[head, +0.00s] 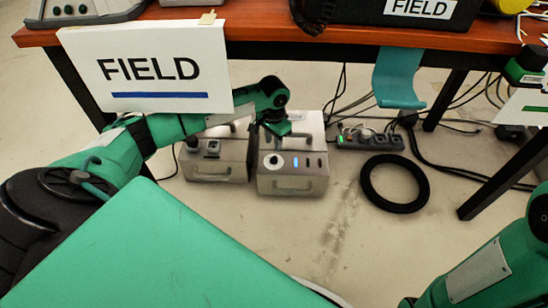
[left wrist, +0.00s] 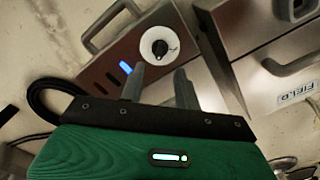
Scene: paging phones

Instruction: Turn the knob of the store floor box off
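Two grey metal boxes stand on the floor under the table. The right box (head: 292,180) has a white dial with a knob (head: 273,161) and a lit blue light (head: 296,162) on its front. I cannot read a store label on it. In the left wrist view its knob (left wrist: 160,47) is dark on a white disc, beside the blue light (left wrist: 127,67). The left box (head: 217,168) carries a FIELD label (left wrist: 296,92) in the wrist view. My left gripper (head: 277,128) is just above the right box; its fingers (left wrist: 160,74) are apart and empty, close to the knob. My right gripper is out of view.
A wooden table (head: 290,32) is overhead, with a FIELD sign (head: 148,68) hanging at its front and a teal hook-shaped piece (head: 397,78). A black ring (head: 362,184), a power strip (head: 368,139) and cables lie to the right. The floor in front of the boxes is clear.

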